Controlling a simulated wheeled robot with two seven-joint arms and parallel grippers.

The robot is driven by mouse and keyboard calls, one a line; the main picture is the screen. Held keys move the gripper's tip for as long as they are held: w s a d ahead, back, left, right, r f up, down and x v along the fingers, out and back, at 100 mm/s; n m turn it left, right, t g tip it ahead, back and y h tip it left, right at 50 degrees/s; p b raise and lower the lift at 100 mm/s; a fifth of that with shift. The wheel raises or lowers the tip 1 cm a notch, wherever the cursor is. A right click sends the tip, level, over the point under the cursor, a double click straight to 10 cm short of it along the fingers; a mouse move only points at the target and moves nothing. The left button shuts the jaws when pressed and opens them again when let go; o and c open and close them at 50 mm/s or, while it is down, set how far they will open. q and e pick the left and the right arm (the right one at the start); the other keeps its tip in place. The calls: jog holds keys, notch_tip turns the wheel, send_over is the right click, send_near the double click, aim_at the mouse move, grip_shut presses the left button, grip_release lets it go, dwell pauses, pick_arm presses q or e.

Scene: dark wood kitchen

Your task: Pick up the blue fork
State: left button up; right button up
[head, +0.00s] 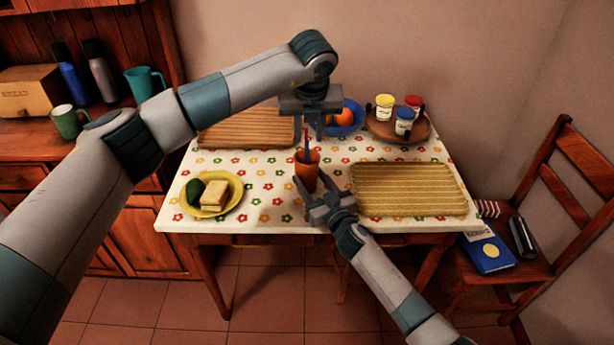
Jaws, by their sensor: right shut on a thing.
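An orange cup (306,174) stands upright near the front middle of the table. Thin utensils stick up out of it; a blue one (308,156) shows at the rim, with a reddish one beside it. Their shape is too small to tell which is a fork. My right gripper (314,183) is shut on the orange cup, with a finger on either side of it. My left gripper (310,136) points down just above the cup. Its fingers look apart, around or close to the utensil tops; I see no grip on them.
A yellow plate (233,205) with bread and an avocado is left of the cup. A striped tray (410,190) lies to the right, another tray (240,134) behind. A blue bowl (357,117) and a wooden board with jars (424,134) stand at the back.

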aim_at(307, 149)
pick_arm(q)
jog(key=shift+x, duration=1.85)
jog(key=shift+x, duration=2.6)
jog(key=shift+a, duration=0.1)
grip_shut()
